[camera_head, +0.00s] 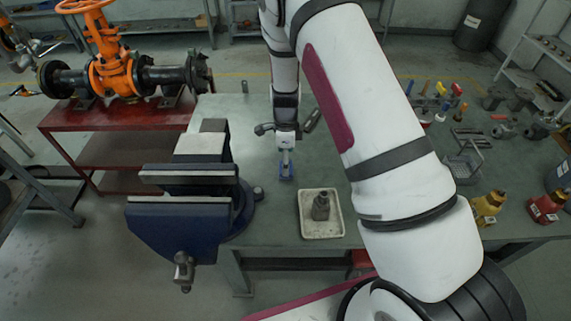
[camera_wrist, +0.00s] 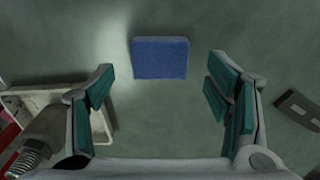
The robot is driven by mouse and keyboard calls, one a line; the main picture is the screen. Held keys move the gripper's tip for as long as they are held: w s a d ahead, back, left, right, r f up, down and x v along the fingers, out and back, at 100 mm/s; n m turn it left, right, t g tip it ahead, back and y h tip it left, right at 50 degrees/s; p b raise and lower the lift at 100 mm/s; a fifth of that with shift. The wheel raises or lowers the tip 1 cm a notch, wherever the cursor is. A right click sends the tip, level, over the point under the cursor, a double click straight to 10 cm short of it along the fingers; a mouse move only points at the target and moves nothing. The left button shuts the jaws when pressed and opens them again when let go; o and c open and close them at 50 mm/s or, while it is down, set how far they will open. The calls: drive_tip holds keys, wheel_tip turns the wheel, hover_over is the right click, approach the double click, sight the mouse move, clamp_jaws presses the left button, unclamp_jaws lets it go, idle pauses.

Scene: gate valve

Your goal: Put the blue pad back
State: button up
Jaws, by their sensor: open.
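The blue pad (camera_wrist: 160,58) lies flat on the grey-green workbench in the wrist view, ahead of and between my open fingers. In the head view the blue pad (camera_head: 286,170) shows as a small blue patch just below my gripper. My gripper (camera_wrist: 160,95) is open and empty, its two green-lined fingers apart on either side. In the head view my gripper (camera_head: 286,150) points down over the bench, and its fingertips are too small to make out clearly.
A blue vise (camera_head: 190,215) stands left of my gripper. A pale tray (camera_head: 307,228) with a dark metal fitting (camera_head: 321,206) is nearby, right of the vise. The bench between is mostly clear.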

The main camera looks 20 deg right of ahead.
drive_tip(key=s+r+n+t, duration=0.1)
drive_tip(key=s+r+n, duration=0.2)
drive_tip(key=r, duration=0.7)
drive_tip(key=s+a+r+n+t+y, duration=0.1)
drive_tip(key=s+r+n, duration=0.2)
drive_tip(key=r, duration=0.7)
drive_tip(key=s+r+n, duration=0.3)
drive_tip(key=s+r, duration=0.1)
drive_tip(key=r, duration=0.5)
drive_tip(key=s+r+n+t, duration=0.1)
drive_tip(key=s+r+n, duration=0.2)
drive_tip(key=s, duration=0.3)
drive_tip(key=s+r+n+t, duration=0.1)
drive_tip(key=s+r+n, duration=0.2)
drive_tip(key=s+n, duration=0.2)
drive_tip(key=s+d+r+n+t+h, duration=0.1)
drive_tip(key=s+r+n, duration=0.2)
drive_tip(key=s, duration=0.4)
drive_tip(key=shift+s+r+n+b, duration=0.15)
drive_tip(key=shift+s+n+b, duration=0.15)
drive_tip(key=shift+n, duration=0.5)
